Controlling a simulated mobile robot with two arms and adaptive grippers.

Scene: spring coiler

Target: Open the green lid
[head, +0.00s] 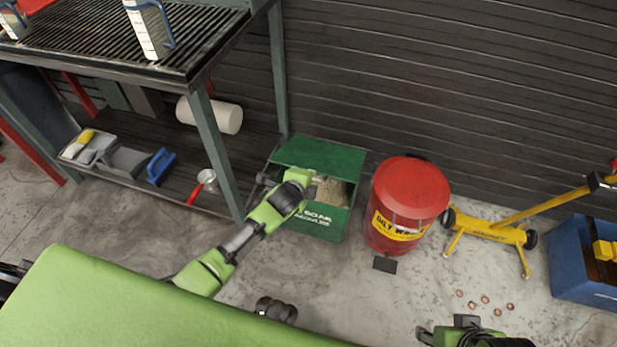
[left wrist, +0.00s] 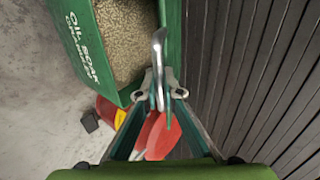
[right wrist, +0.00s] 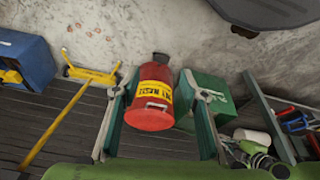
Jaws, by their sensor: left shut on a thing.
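The green bin (head: 310,222), with white lettering on its front, stands on the floor by the wall. Its green lid (head: 318,153) is raised at the back, and tan granules show inside. In the left wrist view the lid (left wrist: 172,40) is a narrow strip seen nearly edge-on, beside the bin (left wrist: 75,40). My left gripper (left wrist: 160,96) is shut on the metal handle (left wrist: 158,48) at the lid's edge; in the head view my left arm reaches over the bin's front. My right gripper (right wrist: 160,92) is open and empty, its fingers wide apart, far from the bin.
A red oily waste can (head: 410,195) stands just right of the bin. A workbench with a lower shelf (head: 110,170) is at the left. A yellow stand (head: 510,232), a blue box (head: 585,265) and several small copper rings (head: 485,299) are at the right. Floor in front is mostly clear.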

